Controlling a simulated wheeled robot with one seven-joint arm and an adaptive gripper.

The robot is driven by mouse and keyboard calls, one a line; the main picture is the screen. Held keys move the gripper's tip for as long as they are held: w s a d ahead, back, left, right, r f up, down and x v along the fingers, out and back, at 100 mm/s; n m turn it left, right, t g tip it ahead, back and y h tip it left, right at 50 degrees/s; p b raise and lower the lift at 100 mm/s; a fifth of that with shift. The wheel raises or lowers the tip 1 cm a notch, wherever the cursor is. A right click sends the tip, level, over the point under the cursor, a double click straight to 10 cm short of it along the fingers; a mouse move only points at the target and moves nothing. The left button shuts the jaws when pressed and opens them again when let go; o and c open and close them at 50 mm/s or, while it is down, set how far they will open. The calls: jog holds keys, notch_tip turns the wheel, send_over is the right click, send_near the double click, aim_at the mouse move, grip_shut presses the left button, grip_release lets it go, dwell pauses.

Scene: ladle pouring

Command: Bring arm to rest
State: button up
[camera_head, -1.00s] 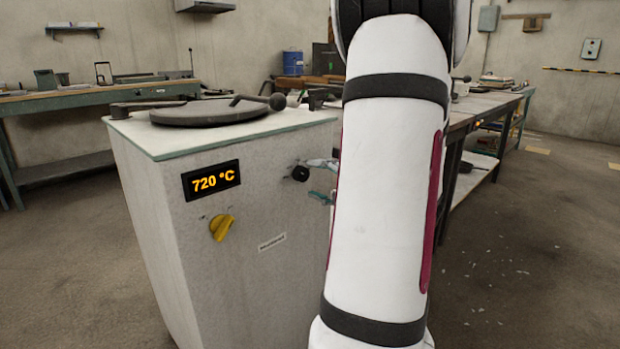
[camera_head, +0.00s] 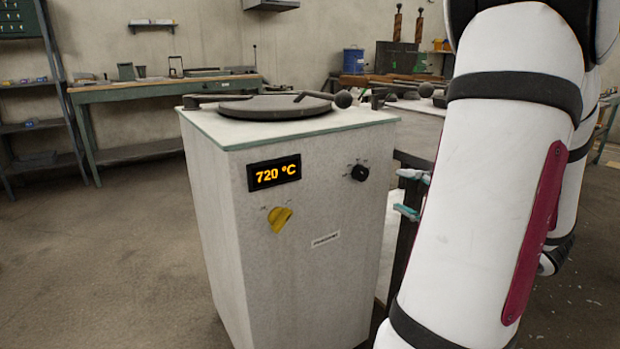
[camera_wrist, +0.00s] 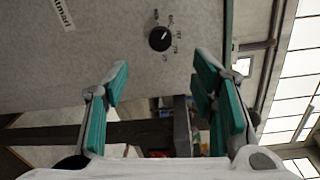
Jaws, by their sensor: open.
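My gripper (camera_wrist: 162,76) is open and empty in the wrist view, its two teal-padded fingers well apart. In the head view its teal fingertips (camera_head: 409,194) show just right of the furnace, beside my arm; the rest of it is hidden behind the arm. My white arm (camera_head: 500,190) with black bands and a magenta strip fills the right side of the head view and is bent.
A white furnace (camera_head: 290,240) with a 720 °C display (camera_head: 274,172), yellow knob (camera_head: 279,219) and round dark lid (camera_head: 275,106) stands close by. Its black dial (camera_wrist: 159,39) faces the wrist camera. A workbench (camera_head: 160,90) stands behind. Floor at left is clear.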

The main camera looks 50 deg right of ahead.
jog(key=w+a+r+n+g+y, duration=0.1)
jog(key=w+a+n+y, duration=0.25)
jog(key=a, duration=0.45)
jog(key=w+a+r+n+g+y, duration=0.1)
jog(key=w+a+n+g+y, duration=0.15)
jog(key=a+y, duration=0.35)
jog(key=w+a+r+n+y, duration=0.1)
jog(key=w+a+n+y, duration=0.2)
jog(key=a, duration=0.6)
jog(key=s+a+f+n+g+y, duration=0.15)
jog(key=a+n+g, duration=0.35)
jog(key=a, duration=0.6)
jog(key=s+a+f+n+g+h+p, duration=0.1)
jog(key=s+a+f+n+g+h, duration=0.2)
jog(key=s, duration=0.4)
jog(key=s+a+f+n+g+h, duration=0.1)
jog(key=s+a+n+g+h, duration=0.2)
jog(key=s+g, duration=0.35)
jog(key=s+d+n+t+h+p, duration=0.1)
jog(key=s+d+n+t+h, duration=0.1)
jog(key=s+n+h, duration=0.15)
notch_tip(320, 180, up, 40)
jog(key=t+p, duration=0.3)
jog(key=p, duration=3.4)
jog(key=shift+w+t, duration=0.3)
jog(key=shift+w, duration=0.15)
